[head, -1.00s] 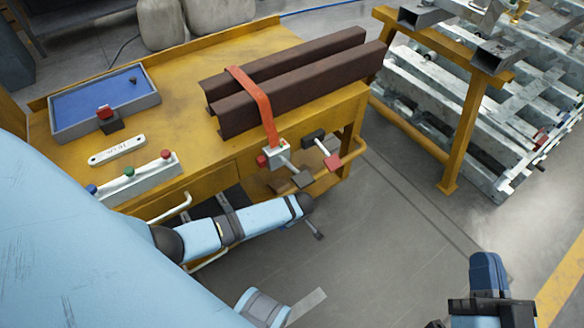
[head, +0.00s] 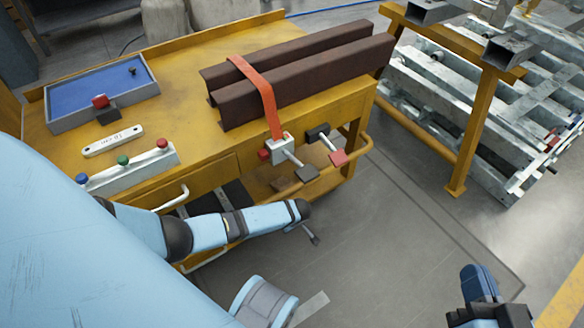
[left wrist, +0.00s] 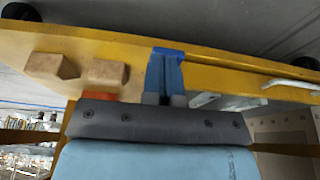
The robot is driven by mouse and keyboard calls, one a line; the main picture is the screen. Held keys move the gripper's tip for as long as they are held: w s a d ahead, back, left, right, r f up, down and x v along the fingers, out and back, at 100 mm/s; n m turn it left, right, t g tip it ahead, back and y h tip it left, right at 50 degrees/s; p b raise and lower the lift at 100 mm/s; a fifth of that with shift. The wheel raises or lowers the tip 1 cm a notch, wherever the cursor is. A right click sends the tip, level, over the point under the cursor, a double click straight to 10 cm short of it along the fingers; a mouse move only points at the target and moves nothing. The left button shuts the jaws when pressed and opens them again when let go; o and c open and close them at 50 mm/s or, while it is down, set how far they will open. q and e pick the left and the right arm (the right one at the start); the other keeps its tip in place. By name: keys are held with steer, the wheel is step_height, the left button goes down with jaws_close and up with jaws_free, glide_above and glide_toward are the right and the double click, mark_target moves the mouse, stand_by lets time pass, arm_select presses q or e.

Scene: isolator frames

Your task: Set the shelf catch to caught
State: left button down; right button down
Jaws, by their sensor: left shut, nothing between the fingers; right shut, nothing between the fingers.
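On the yellow cart's near right side is a black block with a rod and a red paddle (head: 338,157); I cannot tell for sure that this is the shelf catch. Left of it, a grey ratchet box (head: 281,149) with a rod and a dark paddle (head: 307,173) joins the orange strap (head: 262,92). My left gripper (head: 313,238) is small in the head view, below these levers and apart from them. In the left wrist view its blue fingers (left wrist: 165,72) are together and empty, with the yellow cart behind. My right gripper (head: 480,284) is shut and empty at the lower right, far from the cart.
Two brown beams (head: 310,82) lie strapped on the cart top (head: 190,95). A blue-lined tray (head: 108,84), a white label plate (head: 113,141) and a button box (head: 130,165) sit at left. A yellow stand (head: 468,130) is at right. The floor between is clear.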

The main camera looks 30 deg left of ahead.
arm_select(q)
steer(key=shift+a+f, duration=0.1)
steer(key=shift+f, duration=0.2)
arm_select(e)
steer(key=shift+f, duration=0.3)
